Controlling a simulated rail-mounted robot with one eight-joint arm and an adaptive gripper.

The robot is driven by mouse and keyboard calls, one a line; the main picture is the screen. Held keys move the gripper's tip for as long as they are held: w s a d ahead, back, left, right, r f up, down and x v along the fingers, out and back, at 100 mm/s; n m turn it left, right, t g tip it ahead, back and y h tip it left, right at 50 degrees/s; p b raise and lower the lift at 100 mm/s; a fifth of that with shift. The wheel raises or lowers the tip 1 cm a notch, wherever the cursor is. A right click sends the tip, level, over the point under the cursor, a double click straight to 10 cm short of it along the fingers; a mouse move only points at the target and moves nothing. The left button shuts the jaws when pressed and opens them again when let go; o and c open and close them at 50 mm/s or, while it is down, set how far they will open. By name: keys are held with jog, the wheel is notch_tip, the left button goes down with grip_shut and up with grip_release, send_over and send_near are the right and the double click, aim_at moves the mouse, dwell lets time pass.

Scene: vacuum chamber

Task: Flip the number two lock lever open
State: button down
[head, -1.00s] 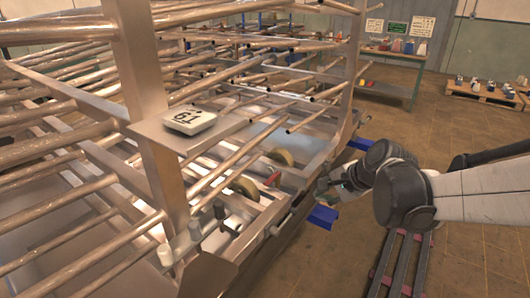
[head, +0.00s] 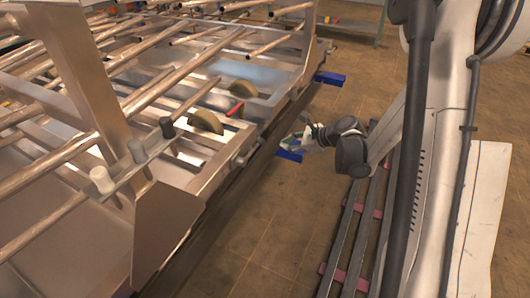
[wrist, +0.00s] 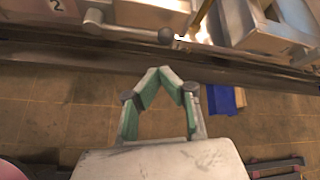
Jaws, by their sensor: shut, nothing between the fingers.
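The number two label (wrist: 57,5) is at the upper left edge of the wrist view. Right of it, a light grey lever bar (wrist: 125,29) with a dark round knob (wrist: 166,35) lies roughly sideways along the frame edge. My gripper (wrist: 173,74) has green-padded fingers with the tips together, empty, below the knob in the picture and apart from it. In the head view, my gripper (head: 303,140) is small, outside the rack's right side near a blue bracket (head: 290,155). I cannot tell which head-view part is the number two lever.
The metal rack (head: 165,215) with several long tubes fills the left of the head view. A red handle (head: 235,108) and grey-white knobs (head: 101,180) sit on it. Rails (head: 345,240) run along the floor. Open floor (head: 265,245) lies between rack and rails.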

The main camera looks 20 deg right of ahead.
notch_tip(320, 180, down, 6)
jog(key=w+d+m+b, duration=0.1)
jog(key=m, duration=0.1)
jog(key=shift+w+d+t+y+b, duration=0.2)
jog(key=shift+d+t+y+b, duration=0.05)
jog(key=shift+t+y+b, duration=0.1)
jog(key=shift+w, duration=0.1)
jog(key=b+x, duration=0.3)
jog(key=x, duration=0.6)
jog(key=shift+w+a+r+b, duration=0.1)
jog(key=shift+a+r+b, duration=0.25)
jog(key=shift+r, duration=0.5)
jog(key=shift+w+a+r+b, duration=0.1)
jog(key=shift+a+r+b, duration=0.15)
jog(key=shift+a+r, duration=0.45)
jog(key=shift+d+r, duration=0.15)
jog(key=shift+d, duration=0.05)
